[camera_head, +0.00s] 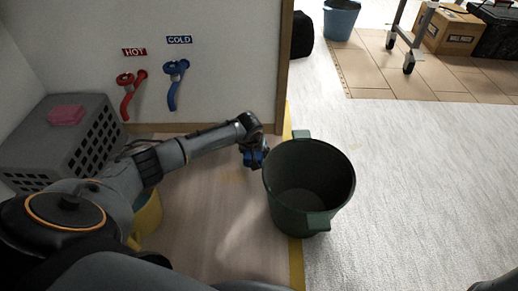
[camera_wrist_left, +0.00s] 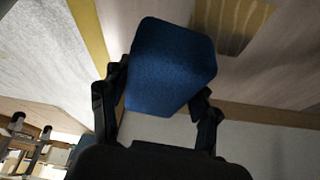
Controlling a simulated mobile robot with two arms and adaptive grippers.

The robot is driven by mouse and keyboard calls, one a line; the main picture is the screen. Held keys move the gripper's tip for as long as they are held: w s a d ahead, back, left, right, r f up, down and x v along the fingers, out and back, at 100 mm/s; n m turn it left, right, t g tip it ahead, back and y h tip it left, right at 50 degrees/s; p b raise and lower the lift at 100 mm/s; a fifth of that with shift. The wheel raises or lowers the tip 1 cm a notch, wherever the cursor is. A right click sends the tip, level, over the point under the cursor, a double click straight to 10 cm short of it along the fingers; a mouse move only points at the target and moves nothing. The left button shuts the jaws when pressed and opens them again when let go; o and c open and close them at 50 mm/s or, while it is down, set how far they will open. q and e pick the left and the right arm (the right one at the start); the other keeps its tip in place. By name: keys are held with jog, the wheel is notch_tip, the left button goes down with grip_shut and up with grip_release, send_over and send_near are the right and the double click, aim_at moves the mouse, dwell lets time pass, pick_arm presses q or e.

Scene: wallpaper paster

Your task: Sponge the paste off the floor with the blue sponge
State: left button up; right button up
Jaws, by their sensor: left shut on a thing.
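My left gripper (camera_head: 256,158) is shut on the blue sponge (camera_wrist_left: 170,68). In the left wrist view the sponge sits between the two fingers (camera_wrist_left: 160,108). In the head view only a small part of the sponge (camera_head: 252,158) shows, close to the left rim of the dark green bin. A yellowish-brown streaked patch (camera_wrist_left: 236,22), which looks like paste, lies on the floor beyond the sponge in the wrist view. A faint tan mark (camera_head: 232,176) shows on the floor left of the bin in the head view. My right gripper is not in view.
The dark green bin (camera_head: 296,222) stands over the yellow floor strip, looking empty. A yellow bucket (camera_head: 149,218) is partly hidden by my left arm. A grey crate (camera_head: 90,128) with a pink sponge (camera_head: 66,115) stands left. Hot and cold taps are on the wall.

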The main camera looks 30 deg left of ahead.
pick_arm(q)
jog(key=shift+s, duration=0.15)
jog(key=shift+f, duration=0.3)
notch_tip(320, 180, down, 6)
jog(key=b, duration=0.5)
jog(key=shift+r, duration=0.1)
